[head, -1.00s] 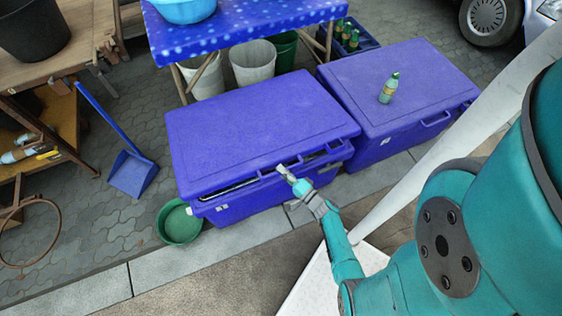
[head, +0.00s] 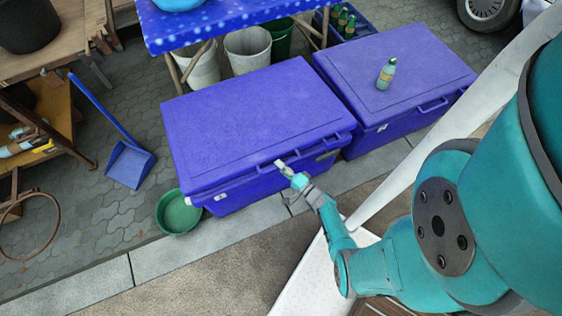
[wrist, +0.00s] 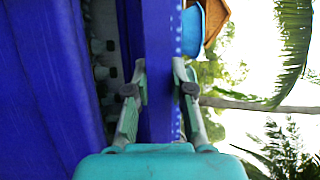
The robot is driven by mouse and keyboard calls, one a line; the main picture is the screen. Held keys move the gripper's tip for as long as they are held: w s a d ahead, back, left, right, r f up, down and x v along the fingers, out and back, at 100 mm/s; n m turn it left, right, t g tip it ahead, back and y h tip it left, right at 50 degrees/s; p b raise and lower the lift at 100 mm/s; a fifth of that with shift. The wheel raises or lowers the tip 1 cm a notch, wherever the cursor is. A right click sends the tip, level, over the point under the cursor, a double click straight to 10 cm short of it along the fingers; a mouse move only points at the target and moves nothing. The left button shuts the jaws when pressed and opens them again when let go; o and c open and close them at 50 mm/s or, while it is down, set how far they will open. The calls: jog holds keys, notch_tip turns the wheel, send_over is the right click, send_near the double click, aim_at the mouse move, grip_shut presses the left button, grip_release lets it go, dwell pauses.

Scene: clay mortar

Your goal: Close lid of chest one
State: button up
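The left blue chest (head: 262,190) has its lid (head: 250,115) down, with no clear gap along the front in the head view. I cannot tell if it is fully seated. My gripper (head: 282,165) is at the middle of the lid's front edge. I cannot tell if it touches. In the wrist view my gripper (wrist: 160,75) has its fingers apart with nothing held between them, and the blue lid surface (wrist: 40,90) fills the left side. The right blue chest (head: 400,125) stands beside it, lid down.
A green bottle (head: 386,73) stands on the right chest. A spotted blue table (head: 230,22) with buckets beneath stands behind. A green basin (head: 178,213) sits at the left chest's front left corner. A blue dustpan (head: 130,165) lies further left. The paving in front is clear.

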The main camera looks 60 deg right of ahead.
jog(key=o, duration=0.3)
jog(key=shift+r, duration=0.1)
jog(key=shift+r, duration=4.95)
